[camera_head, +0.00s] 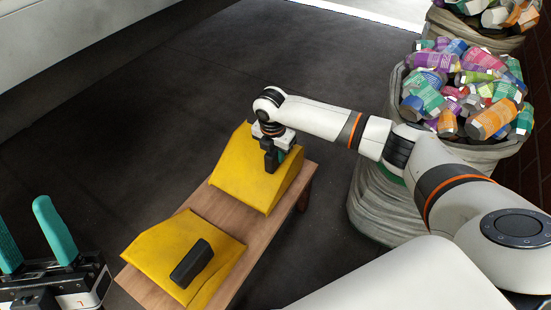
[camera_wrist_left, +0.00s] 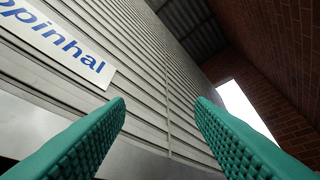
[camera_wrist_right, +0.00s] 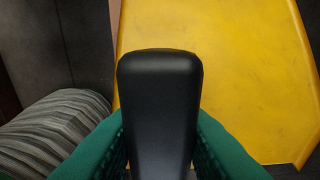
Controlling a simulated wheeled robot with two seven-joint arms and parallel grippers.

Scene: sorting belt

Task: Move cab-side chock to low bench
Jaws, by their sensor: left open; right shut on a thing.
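Two yellow wedge-shaped chocks are on the low wooden bench (camera_head: 262,226). The near chock (camera_head: 160,248) lies at the bench's front end, its black handle (camera_head: 191,263) free. The far chock (camera_head: 234,180) is at the back end. My right gripper (camera_head: 271,160) is shut on the far chock's black handle, which shows between the green fingers in the right wrist view (camera_wrist_right: 160,95). I cannot tell whether this chock rests fully on the bench. Which chock is the cab-side one does not show. My left gripper (camera_head: 28,225) is open and empty, left of the bench.
A large sack (camera_head: 376,205) full of bottles and cartons stands right of the bench, behind my right arm; another sack (camera_head: 496,41) is beyond it. Dark floor (camera_head: 130,130) is clear left of the bench. The left wrist view shows a slatted wall with a sign (camera_wrist_left: 62,45).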

